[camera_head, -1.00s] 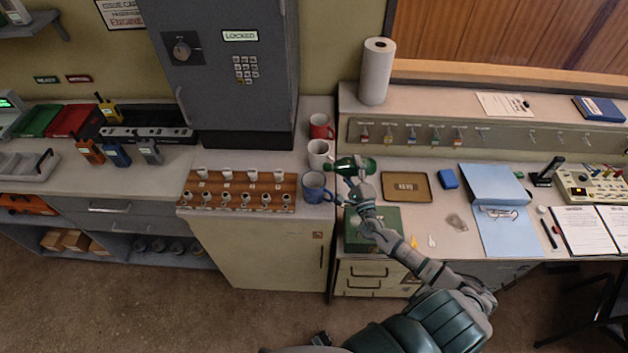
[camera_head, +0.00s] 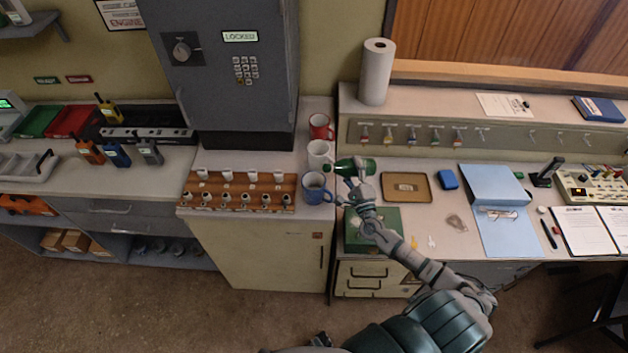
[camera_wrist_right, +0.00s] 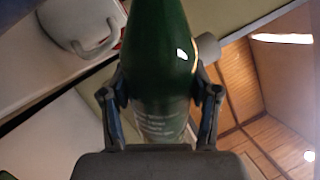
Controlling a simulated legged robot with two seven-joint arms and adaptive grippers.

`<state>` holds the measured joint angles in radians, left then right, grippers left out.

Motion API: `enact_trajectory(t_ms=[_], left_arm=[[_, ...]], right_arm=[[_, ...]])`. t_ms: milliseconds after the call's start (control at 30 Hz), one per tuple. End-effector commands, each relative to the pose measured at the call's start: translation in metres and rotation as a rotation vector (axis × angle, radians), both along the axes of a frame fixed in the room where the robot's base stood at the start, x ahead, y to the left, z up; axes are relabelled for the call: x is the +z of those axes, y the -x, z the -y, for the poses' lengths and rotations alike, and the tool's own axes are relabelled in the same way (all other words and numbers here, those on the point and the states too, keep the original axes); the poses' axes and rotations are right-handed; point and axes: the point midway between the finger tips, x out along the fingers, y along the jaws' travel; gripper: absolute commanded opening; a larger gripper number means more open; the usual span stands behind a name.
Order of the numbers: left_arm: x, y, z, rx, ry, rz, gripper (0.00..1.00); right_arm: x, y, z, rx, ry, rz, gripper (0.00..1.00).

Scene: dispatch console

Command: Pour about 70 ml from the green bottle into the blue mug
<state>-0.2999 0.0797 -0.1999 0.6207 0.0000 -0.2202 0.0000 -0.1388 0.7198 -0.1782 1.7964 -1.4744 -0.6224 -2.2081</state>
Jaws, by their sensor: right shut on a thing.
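The green bottle (camera_head: 357,166) is held by my right gripper (camera_head: 357,181) and lies nearly level, its neck toward the left. In the right wrist view the fingers (camera_wrist_right: 162,110) close on both sides of the bottle (camera_wrist_right: 160,60). The blue mug (camera_head: 315,187) stands upright on the counter, just left of and below the bottle's neck. The neck end is near the white mug (camera_head: 318,154) in the picture. I cannot make out any liquid flowing. My left gripper is not in view.
A red mug (camera_head: 320,127) stands behind the white mug. A wooden rack (camera_head: 240,190) with several small items is left of the blue mug. A grey cabinet (camera_head: 222,70) stands behind.

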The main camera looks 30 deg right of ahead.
Motion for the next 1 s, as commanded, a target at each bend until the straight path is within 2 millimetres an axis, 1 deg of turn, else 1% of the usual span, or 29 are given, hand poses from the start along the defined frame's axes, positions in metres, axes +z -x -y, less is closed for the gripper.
enact_trajectory(t_ms=[467, 567, 667, 800, 967, 1000], left_arm=[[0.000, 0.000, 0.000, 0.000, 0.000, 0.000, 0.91], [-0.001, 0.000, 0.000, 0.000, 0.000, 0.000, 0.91], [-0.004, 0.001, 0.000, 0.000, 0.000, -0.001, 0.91], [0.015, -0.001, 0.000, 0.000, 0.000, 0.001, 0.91], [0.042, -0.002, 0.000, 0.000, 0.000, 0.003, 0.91], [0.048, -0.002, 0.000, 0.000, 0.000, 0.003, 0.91]], right_arm=[[0.000, 0.000, 0.000, 0.000, -0.001, 0.001, 0.19], [-0.002, 0.000, -0.001, -0.001, -0.017, 0.003, 0.19], [-0.008, 0.000, -0.003, -0.001, -0.068, 0.009, 0.19], [0.000, -0.002, -0.012, -0.001, -0.250, 0.038, 0.19], [0.020, -0.002, -0.019, -0.001, -0.362, 0.054, 0.19], [0.024, -0.003, -0.022, 0.000, -0.406, 0.060, 0.19]])
